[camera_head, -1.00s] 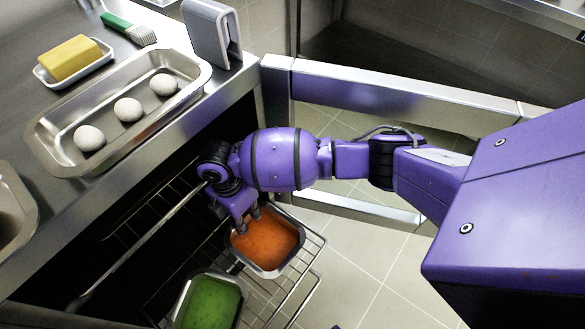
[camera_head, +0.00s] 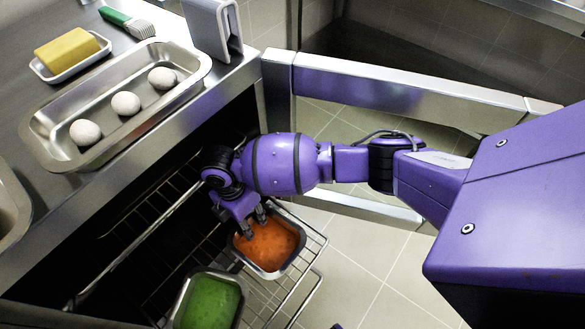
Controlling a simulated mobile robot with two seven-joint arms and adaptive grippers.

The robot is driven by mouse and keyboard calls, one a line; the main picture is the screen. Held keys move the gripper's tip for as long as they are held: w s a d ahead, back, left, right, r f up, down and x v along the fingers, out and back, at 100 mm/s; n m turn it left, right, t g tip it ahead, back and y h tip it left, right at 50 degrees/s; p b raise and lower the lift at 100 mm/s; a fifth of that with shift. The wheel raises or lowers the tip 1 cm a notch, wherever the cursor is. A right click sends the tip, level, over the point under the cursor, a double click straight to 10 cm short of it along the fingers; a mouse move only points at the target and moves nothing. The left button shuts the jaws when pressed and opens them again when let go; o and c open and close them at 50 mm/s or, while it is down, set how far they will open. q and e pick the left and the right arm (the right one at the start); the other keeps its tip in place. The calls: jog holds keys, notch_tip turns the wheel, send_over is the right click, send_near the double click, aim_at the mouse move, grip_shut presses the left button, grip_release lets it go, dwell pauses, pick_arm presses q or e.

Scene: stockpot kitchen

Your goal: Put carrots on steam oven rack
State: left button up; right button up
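The carrots appear as an orange mass (camera_head: 268,246) in a small metal pan (camera_head: 297,256). The pan sits on the wire rack (camera_head: 318,262) that sticks out of the dark oven below the counter. My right gripper (camera_head: 254,222) points down at the pan's upper left corner. Its two fingertips are apart, close to the rim and the orange contents. Whether they touch the pan is too small to tell. The gripper hides that corner of the pan. My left gripper cannot be made out in this view.
A second pan with green contents (camera_head: 208,303) stands on the rack at lower left. The counter above holds a tray (camera_head: 45,150) with three white balls, a yellow block (camera_head: 66,53), a green-handled brush (camera_head: 126,22) and a grey stand (camera_head: 213,28). Tiled floor (camera_head: 370,265) lies right of the rack.

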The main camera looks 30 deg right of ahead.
notch_tip(320, 180, up, 8)
jog(key=w+p, duration=0.1)
jog(key=p, duration=0.1)
jog(key=shift+w+a, duration=0.15)
jog(key=shift+a, duration=0.1)
jog(key=shift+f, duration=0.15)
